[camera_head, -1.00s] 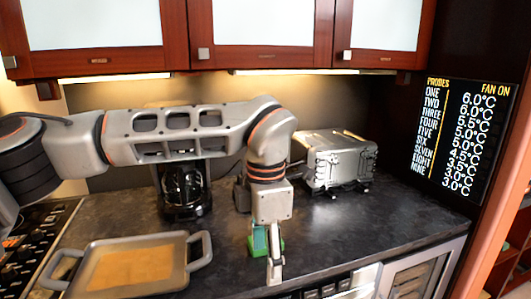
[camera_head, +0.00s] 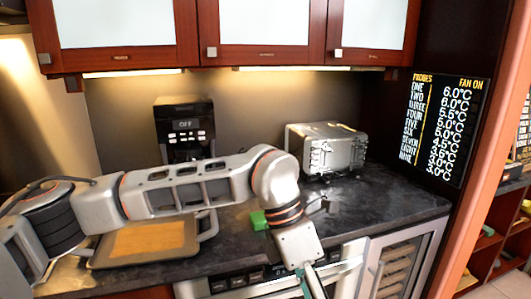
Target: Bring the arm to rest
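My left arm comes in from the left and reaches across the picture above the counter, bending down at its wrist. My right gripper is not in view.
A green block (camera_head: 259,220) lies on the dark counter (camera_head: 395,205) behind my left wrist. A tray with a brown board (camera_head: 150,239) lies at left, partly behind my arm. A coffee maker (camera_head: 186,125) and silver toaster oven (camera_head: 328,148) stand behind. Cabinets (camera_head: 266,60) hang above.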

